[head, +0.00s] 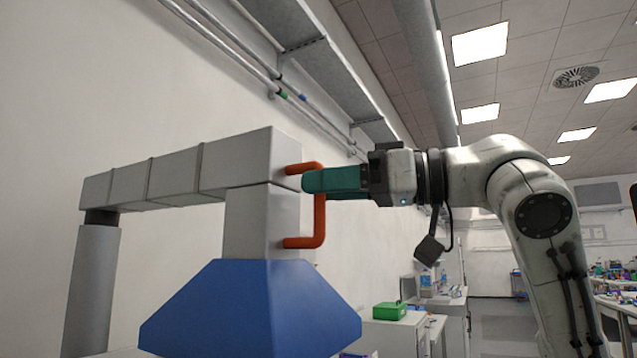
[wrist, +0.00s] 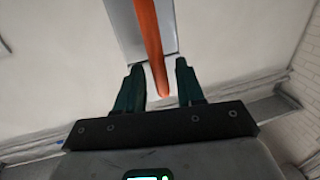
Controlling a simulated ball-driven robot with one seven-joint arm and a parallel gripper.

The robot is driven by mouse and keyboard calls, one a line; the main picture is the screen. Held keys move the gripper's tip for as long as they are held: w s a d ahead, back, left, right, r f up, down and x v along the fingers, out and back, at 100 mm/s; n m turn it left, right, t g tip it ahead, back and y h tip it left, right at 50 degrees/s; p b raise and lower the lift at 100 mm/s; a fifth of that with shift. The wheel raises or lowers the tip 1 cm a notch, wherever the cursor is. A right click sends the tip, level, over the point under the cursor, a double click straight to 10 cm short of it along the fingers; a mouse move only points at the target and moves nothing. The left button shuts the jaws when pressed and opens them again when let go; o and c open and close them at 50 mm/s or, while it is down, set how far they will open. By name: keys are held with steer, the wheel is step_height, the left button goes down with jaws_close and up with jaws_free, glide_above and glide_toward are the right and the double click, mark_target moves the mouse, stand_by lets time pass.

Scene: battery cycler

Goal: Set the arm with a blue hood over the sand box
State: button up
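The blue hood (head: 250,305) hangs at the lower end of a grey square duct (head: 262,222), at the end of a jointed grey arm (head: 175,175). An orange U-shaped handle (head: 320,225) is on the duct's right side. My gripper (head: 305,182) reaches in from the right, its teal fingers level with the handle's upright bar. In the wrist view, my gripper (wrist: 159,66) is open, with the orange handle (wrist: 150,40) running between its two fingers and gaps on both sides. I cannot make out a sand box in either view.
A grey post (head: 90,285) carries the far left end of the hooded arm, near the white wall. A green box (head: 389,311) sits on a white cabinet (head: 400,335) behind the hood. Benches (head: 620,305) with small items stand far right. Open floor (head: 490,325) shows between them.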

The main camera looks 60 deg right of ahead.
steer(key=shift+w+a, duration=0.2)
steer(key=shift+w, duration=0.5)
steer(key=shift+c, duration=0.3)
jaws_close()
